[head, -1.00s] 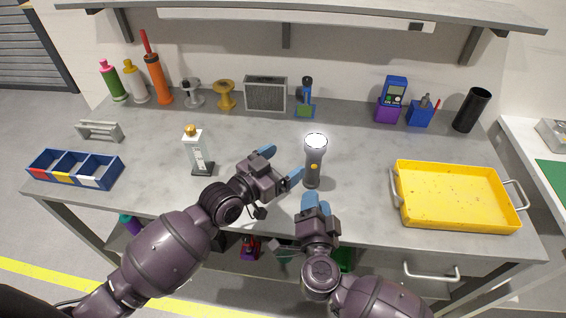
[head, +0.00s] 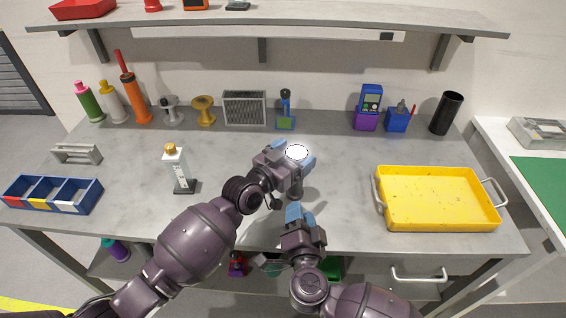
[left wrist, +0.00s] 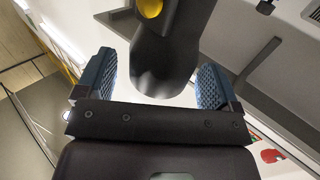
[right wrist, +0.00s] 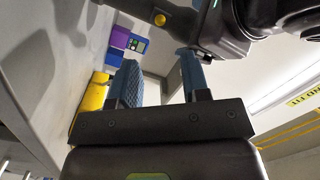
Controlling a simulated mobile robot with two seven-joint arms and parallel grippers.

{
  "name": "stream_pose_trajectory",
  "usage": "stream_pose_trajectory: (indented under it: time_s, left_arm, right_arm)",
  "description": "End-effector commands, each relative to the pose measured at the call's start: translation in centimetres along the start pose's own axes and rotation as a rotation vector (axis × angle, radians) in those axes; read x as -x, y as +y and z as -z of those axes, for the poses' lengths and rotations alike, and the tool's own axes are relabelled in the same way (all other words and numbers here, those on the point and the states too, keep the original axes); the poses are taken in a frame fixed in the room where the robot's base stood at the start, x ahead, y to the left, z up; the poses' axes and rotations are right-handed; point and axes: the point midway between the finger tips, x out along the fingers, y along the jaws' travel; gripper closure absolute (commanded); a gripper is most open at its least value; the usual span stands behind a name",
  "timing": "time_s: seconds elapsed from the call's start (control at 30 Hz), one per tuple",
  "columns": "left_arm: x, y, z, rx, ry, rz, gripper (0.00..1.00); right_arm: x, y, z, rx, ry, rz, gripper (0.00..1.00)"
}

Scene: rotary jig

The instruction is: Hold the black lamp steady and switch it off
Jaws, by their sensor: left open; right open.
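The black lamp (head: 296,189) stands upright on the grey bench, its round top glowing white. In the head view my left gripper (head: 292,156) is at its upper part, with open fingers on either side of it. The left wrist view shows the dark lamp (left wrist: 168,50) between the spread blue fingers (left wrist: 155,85); gaps show on both sides. Its yellow button (left wrist: 150,7) is at that view's top edge. My right gripper (head: 294,214) is open and empty, low in front of the lamp. The right wrist view shows the yellow button (right wrist: 160,19) beyond its fingers (right wrist: 157,80).
A yellow tray (head: 385,221) lies to the right. Several tools and a grey speaker-like box (head: 244,108) line the back, under a shelf (head: 270,22).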

Motion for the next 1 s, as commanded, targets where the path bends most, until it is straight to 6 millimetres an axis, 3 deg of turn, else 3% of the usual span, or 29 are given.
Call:
stream_pose_trajectory:
  time_s: [0.17, 0.47, 0.83, 1.0]
  left_arm:
    - [-1.02, 0.05, 0.00, 0.000, 0.000, -0.001, 0.13]
    - [-1.13, 0.05, -0.02, 0.000, -0.001, 0.000, 0.13]
    - [-1.11, 0.04, -0.02, 0.000, -0.001, 0.000, 0.68]
    - [-1.11, 0.04, -0.02, 0.000, -0.001, 0.000, 0.69]
  right_arm:
    - [0.00, 0.00, 0.00, 0.000, 0.000, 0.000, 0.57]
    - [0.00, 0.00, 0.00, 0.000, 0.000, 0.000, 0.57]
    - [0.00, 0.00, 0.00, 0.000, 0.000, 0.000, 0.57]
    - [0.00, 0.00, 0.00, 0.000, 0.000, 0.000, 0.82]
